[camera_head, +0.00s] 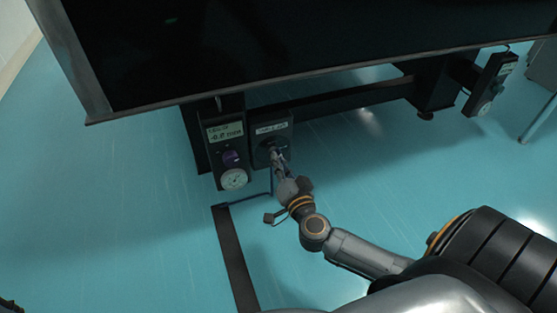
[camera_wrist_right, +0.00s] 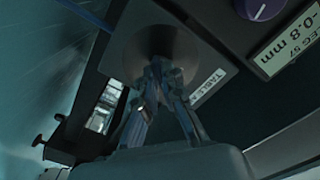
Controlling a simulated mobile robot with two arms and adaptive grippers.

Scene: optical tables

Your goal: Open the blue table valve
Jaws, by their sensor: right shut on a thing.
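The valve box (camera_head: 270,130) hangs under the front edge of the table, its label too small to read fully. It also shows in the wrist view, with a label starting "TABLE" (camera_wrist_right: 207,88) and a round grey plate (camera_wrist_right: 148,38). My right gripper (camera_head: 277,158) reaches up to the box front, its fingers shut at the middle of the plate in the wrist view (camera_wrist_right: 160,75). The fingers cover most of the valve handle, so its angle cannot be told. Bluish parts show around the fingers. My left gripper is not in view.
A gauge box (camera_head: 224,145) with a display, purple knob (camera_head: 231,158) and white dial (camera_head: 234,179) hangs close left of the valve box. The dark table top (camera_head: 300,40) is above. A thin blue tube (camera_head: 250,199) runs below. The blue floor is open at left.

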